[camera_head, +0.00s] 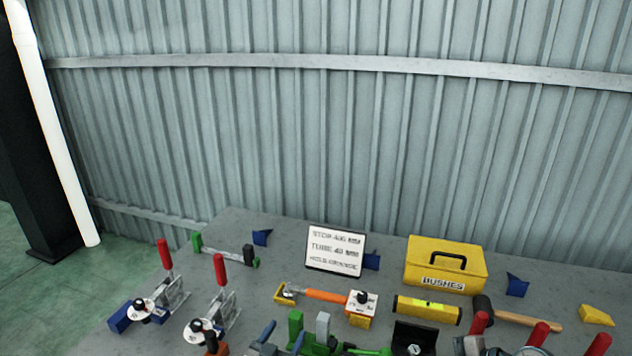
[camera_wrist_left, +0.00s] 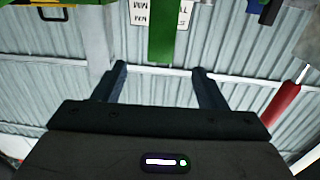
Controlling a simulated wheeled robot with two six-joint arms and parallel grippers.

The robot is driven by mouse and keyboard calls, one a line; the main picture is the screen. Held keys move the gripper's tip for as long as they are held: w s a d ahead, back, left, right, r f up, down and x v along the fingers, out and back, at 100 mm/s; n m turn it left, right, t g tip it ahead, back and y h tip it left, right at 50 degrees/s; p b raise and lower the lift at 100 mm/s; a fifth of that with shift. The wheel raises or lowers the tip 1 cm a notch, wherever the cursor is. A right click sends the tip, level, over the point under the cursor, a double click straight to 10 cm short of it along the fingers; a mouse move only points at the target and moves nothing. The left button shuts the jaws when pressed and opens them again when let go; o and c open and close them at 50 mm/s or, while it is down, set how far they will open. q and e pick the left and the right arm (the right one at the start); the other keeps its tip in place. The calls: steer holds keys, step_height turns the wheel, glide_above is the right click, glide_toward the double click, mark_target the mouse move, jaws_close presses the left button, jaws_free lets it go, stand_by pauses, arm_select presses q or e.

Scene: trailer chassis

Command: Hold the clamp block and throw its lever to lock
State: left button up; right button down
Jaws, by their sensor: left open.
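Two toggle clamps stand at the left of the bench in the head view, each with an upright red lever: the left lever (camera_head: 166,255) and the right lever (camera_head: 219,269). Each clamp has a metal frame and a white round dial (camera_head: 140,309); a blue block (camera_head: 120,318) sits at the left clamp. I cannot tell which one is the task's clamp block. My left gripper (camera_head: 283,337) is open at the bottom edge. In the left wrist view its fingers (camera_wrist_left: 160,82) are apart with nothing between them; a green block (camera_wrist_left: 162,32) shows beyond, and a red handle (camera_wrist_left: 283,108) to the right.
Behind are a sign (camera_head: 335,250), a yellow bushes box (camera_head: 445,266), an orange-handled tool (camera_head: 325,295), a yellow level (camera_head: 427,309) and a hammer (camera_head: 515,318). A green block (camera_head: 296,324) stands near my left fingers. More red levers (camera_head: 538,334) are at lower right. A ribbed wall closes the back.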

arm_select(q)
steer(key=shift+s, duration=0.1)
steer(key=o, duration=0.6)
steer(key=shift+c, duration=0.2)
steer(key=v, duration=1.2)
steer(key=shift+s, duration=0.1)
